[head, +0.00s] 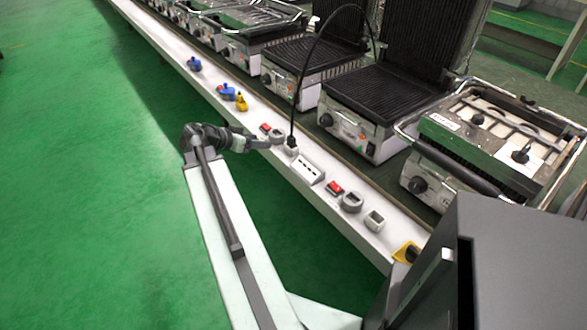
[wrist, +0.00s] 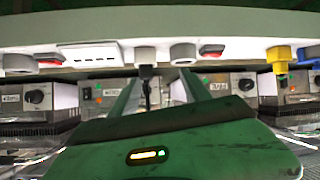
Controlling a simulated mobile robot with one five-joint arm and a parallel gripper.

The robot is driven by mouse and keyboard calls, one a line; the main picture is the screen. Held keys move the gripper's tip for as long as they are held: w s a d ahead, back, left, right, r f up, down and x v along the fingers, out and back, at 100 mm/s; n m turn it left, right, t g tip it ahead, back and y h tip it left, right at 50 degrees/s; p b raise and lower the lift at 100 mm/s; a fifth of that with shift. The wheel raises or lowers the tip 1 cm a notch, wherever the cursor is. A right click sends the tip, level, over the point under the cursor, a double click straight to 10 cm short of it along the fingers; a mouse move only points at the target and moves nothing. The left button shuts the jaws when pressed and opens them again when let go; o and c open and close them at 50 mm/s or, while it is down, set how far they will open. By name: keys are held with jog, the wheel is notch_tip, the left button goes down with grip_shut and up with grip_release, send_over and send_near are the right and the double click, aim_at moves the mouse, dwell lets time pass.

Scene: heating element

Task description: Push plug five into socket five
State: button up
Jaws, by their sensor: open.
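A black plug (head: 291,141) with a black cable stands at a grey socket (head: 291,151) on the white ledge. In the wrist view the plug (wrist: 146,72) meets the face of the grey socket (wrist: 145,54); I cannot tell how deep it sits. My gripper (head: 268,143) is just left of the plug in the head view. In the wrist view my gripper (wrist: 160,80) is open, its two green fingers spread either side of the plug and cable. The plug is nearer the left finger, and I see no clear grip. No number five is legible.
A white multi-outlet block (head: 309,170), a red switch (head: 334,187) and grey round sockets (head: 351,202) share the ledge. Blue (head: 227,92) and yellow (head: 241,103) connectors are farther along. Contact grills (head: 372,108) stand behind; the cable arches over one. Green floor is clear at left.

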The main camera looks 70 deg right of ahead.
aim_at(292, 136)
jog(key=s+d+m, duration=0.1)
jog(key=s, duration=0.1)
jog(key=s+d+m+g+b, duration=0.1)
jog(key=s+d, duration=0.1)
jog(key=s+d+f+m+b, duration=0.1)
jog(key=s+d, duration=0.1)
jog(key=s, duration=0.1)
jog(key=shift+g+h, duration=0.3)
jog(key=shift+g, duration=0.1)
jog(key=shift+s+d, duration=0.1)
jog(key=shift+d, duration=0.05)
jog(key=b+x, duration=0.1)
jog(key=x, duration=0.1)
jog(key=b+x, duration=0.1)
jog(key=x, duration=0.2)
jog(key=b+x, duration=0.1)
jog(key=x, duration=0.1)
jog(key=shift+w+d+f, duration=0.15)
jog(key=shift+w+d, duration=0.1)
jog(key=shift+d, duration=0.25)
jog(key=shift+a, duration=0.1)
grip_shut()
